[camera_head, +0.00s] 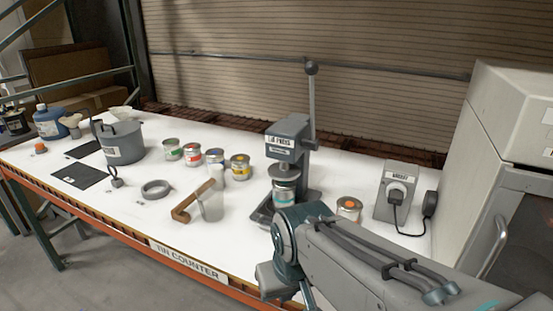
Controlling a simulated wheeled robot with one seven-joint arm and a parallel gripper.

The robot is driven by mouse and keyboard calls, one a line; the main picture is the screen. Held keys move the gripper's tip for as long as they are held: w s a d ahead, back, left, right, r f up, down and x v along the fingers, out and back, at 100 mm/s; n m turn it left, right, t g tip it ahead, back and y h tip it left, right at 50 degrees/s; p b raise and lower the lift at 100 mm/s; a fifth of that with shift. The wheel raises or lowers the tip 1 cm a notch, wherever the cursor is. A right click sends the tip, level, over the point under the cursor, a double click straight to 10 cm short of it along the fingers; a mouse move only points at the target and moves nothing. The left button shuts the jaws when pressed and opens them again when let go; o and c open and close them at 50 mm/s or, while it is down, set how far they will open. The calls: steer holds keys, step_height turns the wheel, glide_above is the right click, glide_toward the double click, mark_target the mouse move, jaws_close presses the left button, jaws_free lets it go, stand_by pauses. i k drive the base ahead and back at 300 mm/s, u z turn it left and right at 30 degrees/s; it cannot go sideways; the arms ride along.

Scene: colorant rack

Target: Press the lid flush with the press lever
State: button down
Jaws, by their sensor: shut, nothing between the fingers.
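A tin (286,186) stands under the press head, partly hidden below by my arm. I cannot tell from here whether the lid on it sits flush. My gripper (274,284) is at the counter's front edge, below and in front of the press, apart from the lever. Its fingers are mostly hidden by the arm and seem to hold nothing.
Several paint tins (192,154) stand left of the press, with a clear beaker (210,204) and a ring (156,189) in front. An orange-marked tin (349,208) and a socket box (397,190) stand right. A grey pot (122,144) is farther left. A large cabinet bounds the right.

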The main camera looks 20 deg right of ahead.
mark_target(311, 68)
steer(key=u, duration=0.05)
steer(key=k, duration=0.5)
steer(key=u, duration=0.7)
steer(key=i, duration=0.8)
steer(key=z, duration=2.7)
